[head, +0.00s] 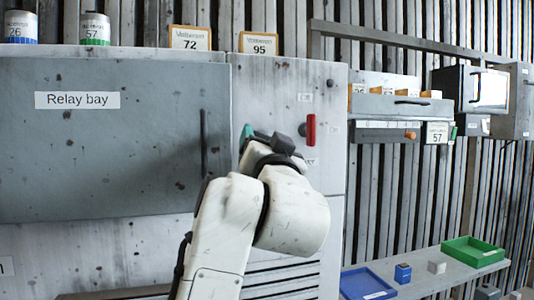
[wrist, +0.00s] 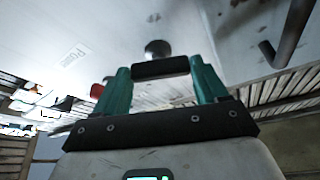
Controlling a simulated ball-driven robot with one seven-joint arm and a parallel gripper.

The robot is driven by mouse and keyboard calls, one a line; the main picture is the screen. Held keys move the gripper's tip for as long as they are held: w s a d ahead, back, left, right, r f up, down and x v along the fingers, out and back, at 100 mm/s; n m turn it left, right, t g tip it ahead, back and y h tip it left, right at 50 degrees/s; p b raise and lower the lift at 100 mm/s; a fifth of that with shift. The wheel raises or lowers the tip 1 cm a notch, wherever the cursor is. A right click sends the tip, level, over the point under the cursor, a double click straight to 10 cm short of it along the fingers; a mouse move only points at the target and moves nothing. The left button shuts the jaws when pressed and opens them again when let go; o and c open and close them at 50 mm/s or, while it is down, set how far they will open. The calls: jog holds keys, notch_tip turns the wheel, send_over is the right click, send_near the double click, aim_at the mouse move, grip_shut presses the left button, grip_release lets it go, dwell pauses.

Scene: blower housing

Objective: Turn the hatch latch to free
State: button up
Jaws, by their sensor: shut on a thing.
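The hatch is the large grey door (head: 120,140) labelled "Relay bay", flat against the cabinet, with a dark upright handle (head: 204,145). The handle also shows at upper right in the wrist view (wrist: 288,38). My gripper (wrist: 160,67) has its two teal fingers against the ends of a short dark bar, which seems to be the hatch latch (wrist: 160,69). A round dark knob or hub (wrist: 157,48) shows just behind the bar. In the head view my gripper (head: 247,134) is at the panel right of the door; my wrist hides the latch there.
A red lever (head: 310,130) stands on the panel just right of my gripper; red also shows beside the left finger in the wrist view (wrist: 97,90). Canisters and number cards stand on the cabinet top. A shelf with a blue tray (head: 364,284) and green tray (head: 472,252) is lower right.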

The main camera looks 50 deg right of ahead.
jog(key=shift+w+a+r+m+g+b, duration=0.1)
jog(key=shift+m+g+b, duration=0.2)
jog(key=shift+m+g, duration=1.55)
jog(key=shift+a+r+m+g+b, duration=0.1)
jog(key=shift+r+m+g+b, duration=0.15)
jog(key=shift+m, duration=3.15)
jog(key=shift+w+m+g+b, duration=0.1)
jog(key=shift+m+g+b, duration=0.25)
jog(key=shift+m+g, duration=1.5)
jog(key=shift+m+t, duration=0.75)
jog(key=shift+m, duration=0.25)
jog(key=o, duration=1.1)
jog(key=shift+c, duration=0.2)
jog(key=shift+s, duration=0.1)
jog(key=b+v, duration=0.3)
jog(key=v, duration=0.7)
jog(key=shift+s+a, duration=0.25)
jog(key=shift+a, duration=0.05)
